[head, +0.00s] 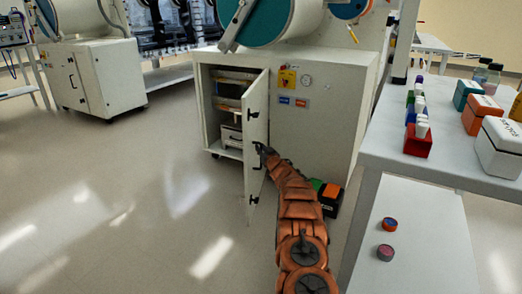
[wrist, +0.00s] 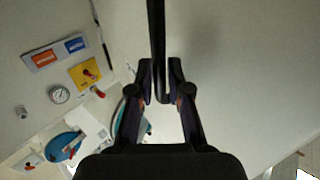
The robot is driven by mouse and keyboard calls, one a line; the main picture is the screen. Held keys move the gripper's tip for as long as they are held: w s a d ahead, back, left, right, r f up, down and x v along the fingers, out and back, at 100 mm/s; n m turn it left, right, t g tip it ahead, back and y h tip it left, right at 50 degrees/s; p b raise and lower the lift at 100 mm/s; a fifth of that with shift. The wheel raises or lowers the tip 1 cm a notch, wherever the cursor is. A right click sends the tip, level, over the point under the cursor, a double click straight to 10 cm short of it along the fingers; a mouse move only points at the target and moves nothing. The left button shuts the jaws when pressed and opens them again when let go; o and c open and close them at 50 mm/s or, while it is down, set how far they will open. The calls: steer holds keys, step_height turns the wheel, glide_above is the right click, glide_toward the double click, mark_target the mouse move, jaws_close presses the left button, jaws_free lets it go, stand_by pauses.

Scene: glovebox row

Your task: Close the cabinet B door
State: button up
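The white cabinet (head: 335,150) under the glovebox stands at the centre of the head view; I cannot read a letter B on it. Its door (head: 256,98) stands wide open, swung out toward me, with the shelves inside showing. My gripper (head: 264,152) is at the door's black handle, about mid-height. In the wrist view the dark handle bar (wrist: 157,35) runs between the two fingertips of my gripper (wrist: 160,88). The fingers look closed in on the bar from both sides.
A side table (head: 400,150) with coloured boxes and vial racks stands close on the right. A dark box with green and orange tops (head: 331,193) sits on the floor by the cabinet. Another white cabinet (head: 95,80) stands at the back left. The floor left of the door is clear.

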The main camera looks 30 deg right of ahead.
jaws_close()
steer(key=shift+w+a, duration=0.1)
steer(key=shift+a, duration=0.05)
